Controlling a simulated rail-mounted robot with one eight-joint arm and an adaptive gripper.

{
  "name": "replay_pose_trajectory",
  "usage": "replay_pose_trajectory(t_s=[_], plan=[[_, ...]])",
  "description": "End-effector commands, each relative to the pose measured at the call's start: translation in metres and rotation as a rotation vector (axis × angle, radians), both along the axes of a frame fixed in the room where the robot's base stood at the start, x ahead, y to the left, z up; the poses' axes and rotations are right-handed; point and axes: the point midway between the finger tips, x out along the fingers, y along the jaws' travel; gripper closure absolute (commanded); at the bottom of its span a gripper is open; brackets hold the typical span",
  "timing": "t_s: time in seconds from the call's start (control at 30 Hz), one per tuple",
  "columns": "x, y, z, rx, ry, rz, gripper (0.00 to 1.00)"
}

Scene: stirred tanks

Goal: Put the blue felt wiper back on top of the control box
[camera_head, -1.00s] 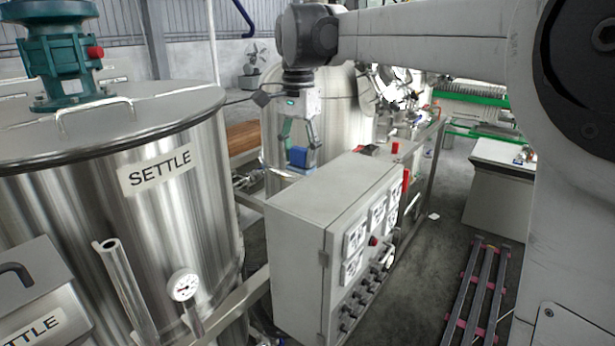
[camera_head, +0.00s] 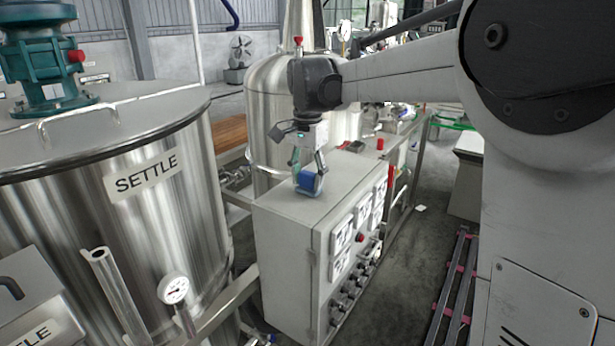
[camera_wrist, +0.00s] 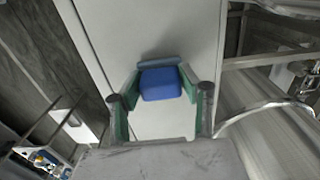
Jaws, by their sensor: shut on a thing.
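The blue felt wiper (camera_head: 306,181) is between the fingers of my gripper (camera_head: 309,180). In the wrist view the wiper (camera_wrist: 160,84) is a blue block with a paler strip along its far edge. The green-padded fingers of my gripper (camera_wrist: 160,90) are shut on its two sides. The control box (camera_head: 285,205) is a grey cabinet with dials and knobs on its right face. The wiper is over the box's top near its left side, low and close to the surface. I cannot tell whether it touches. The box top (camera_wrist: 160,122) also lies below the wiper in the wrist view.
A large steel SETTLE tank (camera_head: 150,240) stands to the left of the box. Another steel vessel (camera_head: 262,95) stands behind it. A small red object (camera_head: 380,144) is beyond the box's far end. The rest of the box top looks largely clear.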

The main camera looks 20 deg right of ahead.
Motion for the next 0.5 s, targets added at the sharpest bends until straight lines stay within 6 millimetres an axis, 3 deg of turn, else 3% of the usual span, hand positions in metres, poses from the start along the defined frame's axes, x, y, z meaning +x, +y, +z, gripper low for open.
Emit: replay_pose_trajectory(t_s=[0.23,0.27,0.4,0.5], plan=[[0.0001,0.0001,-0.004,0.0,0.0,0.0,1.0],[0.0001,0.0001,-0.0036,0.0,0.0,0.0,0.6],[0.0002,0.0001,-0.0029,0.0,0.0,0.0,0.43],[0.0001,0.0001,-0.0029,0.0,0.0,0.0,0.43]])
